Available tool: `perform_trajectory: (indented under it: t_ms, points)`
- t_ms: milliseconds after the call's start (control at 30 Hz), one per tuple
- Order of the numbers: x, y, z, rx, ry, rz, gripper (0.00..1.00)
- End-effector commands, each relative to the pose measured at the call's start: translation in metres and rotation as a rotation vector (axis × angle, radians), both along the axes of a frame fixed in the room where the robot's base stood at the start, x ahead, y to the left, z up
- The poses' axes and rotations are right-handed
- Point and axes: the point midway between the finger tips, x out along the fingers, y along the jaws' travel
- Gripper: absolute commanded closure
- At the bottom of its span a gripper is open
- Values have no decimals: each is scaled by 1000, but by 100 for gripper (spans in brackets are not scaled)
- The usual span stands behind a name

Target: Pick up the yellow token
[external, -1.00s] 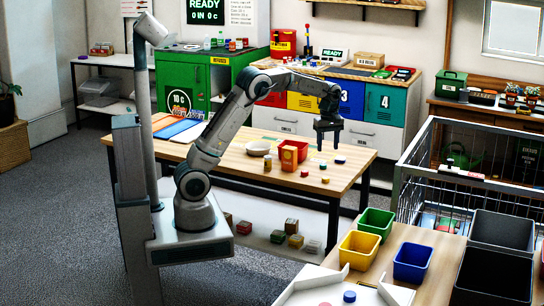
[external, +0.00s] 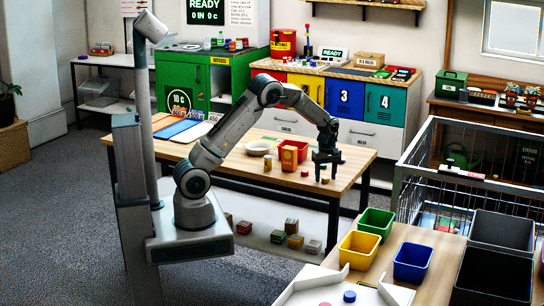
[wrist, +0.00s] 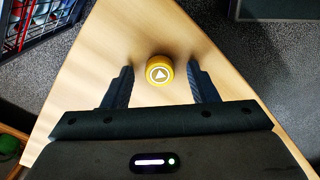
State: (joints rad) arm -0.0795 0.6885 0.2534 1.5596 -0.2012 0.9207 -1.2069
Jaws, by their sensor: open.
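The yellow token (wrist: 159,71) is a short yellow cylinder with a white triangle mark on its top. In the wrist view it stands on the wooden table (wrist: 105,60), between the tips of my gripper (wrist: 160,82). The jaws are open, with a gap on each side of the token. In the external view my gripper (external: 326,174) is low over the table's right part. A small yellowish piece (external: 325,181) shows just under the fingers there, partly hidden.
An orange box (external: 289,158), a red bin (external: 300,149), a white bowl (external: 258,148) and small pieces stand left of my gripper on the table. The table's right edge is close. Green (external: 376,222), yellow (external: 358,247) and blue (external: 412,262) bins stand in front.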

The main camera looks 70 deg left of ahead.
Motion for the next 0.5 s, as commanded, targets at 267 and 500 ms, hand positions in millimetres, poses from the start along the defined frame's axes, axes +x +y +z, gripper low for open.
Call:
perform_trajectory:
  t_ms: [267, 500]
  points:
    - [0, 0, -2, 0, -1, 0, 55]
    - [0, 0, -2, 0, -2, 0, 95]
